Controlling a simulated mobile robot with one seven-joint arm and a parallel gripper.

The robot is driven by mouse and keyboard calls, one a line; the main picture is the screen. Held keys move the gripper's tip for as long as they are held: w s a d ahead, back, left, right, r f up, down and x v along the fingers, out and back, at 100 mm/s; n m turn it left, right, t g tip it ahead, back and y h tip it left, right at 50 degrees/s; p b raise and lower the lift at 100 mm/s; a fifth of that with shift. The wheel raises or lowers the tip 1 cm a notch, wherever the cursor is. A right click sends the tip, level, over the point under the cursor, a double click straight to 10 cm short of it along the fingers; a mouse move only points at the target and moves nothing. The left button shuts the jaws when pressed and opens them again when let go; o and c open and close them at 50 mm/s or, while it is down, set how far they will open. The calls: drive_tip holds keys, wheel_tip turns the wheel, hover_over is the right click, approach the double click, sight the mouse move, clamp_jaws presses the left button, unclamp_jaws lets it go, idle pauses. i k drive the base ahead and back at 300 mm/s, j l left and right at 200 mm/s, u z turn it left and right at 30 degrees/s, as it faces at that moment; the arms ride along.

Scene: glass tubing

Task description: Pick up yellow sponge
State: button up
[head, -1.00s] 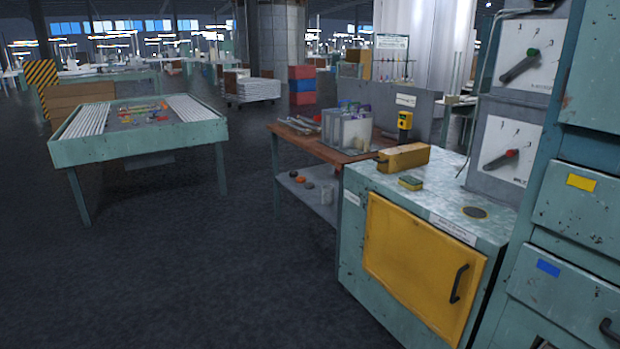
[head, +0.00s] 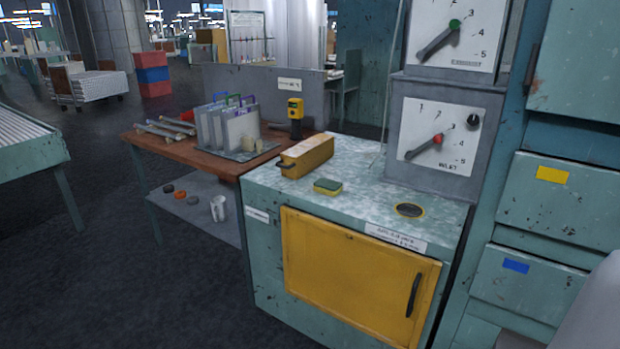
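The yellow sponge (head: 327,187) is a small block with a green side face, lying flat on the mottled top of a teal cabinet (head: 268,196). It lies near the front edge, in front of a longer yellow box (head: 306,156) and left of a round dark disc (head: 409,210). Nothing covers the sponge. My gripper is not in view. A pale grey rounded shape at the lower right edge may be part of my arm, but I cannot be sure.
Two dial panels (head: 437,140) stand at the cabinet's back right. Teal drawers (head: 556,200) rise at the right. A wooden table (head: 170,147) with rods and a divider rack (head: 222,132) adjoins on the left. The cabinet top around the sponge is mostly clear. Open floor lies at lower left.

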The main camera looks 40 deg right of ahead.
sight(327, 187)
drive_tip(key=i+j+z, duration=0.1)
drive_tip(key=i+z, duration=0.2)
drive_tip(key=i, duration=0.25)
drive_tip(key=i+j+z, duration=0.2)
drive_tip(key=i+z, duration=0.15)
drive_tip(key=i, duration=0.15)
drive_tip(key=i+j+z, duration=0.25)
drive_tip(key=z, duration=0.25)
drive_tip(key=i+j+z, duration=1)
drive_tip(key=z, duration=0.15)
drive_tip(key=i+j, duration=0.1)
drive_tip(key=i+z, duration=0.05)
drive_tip(key=i, duration=0.05)
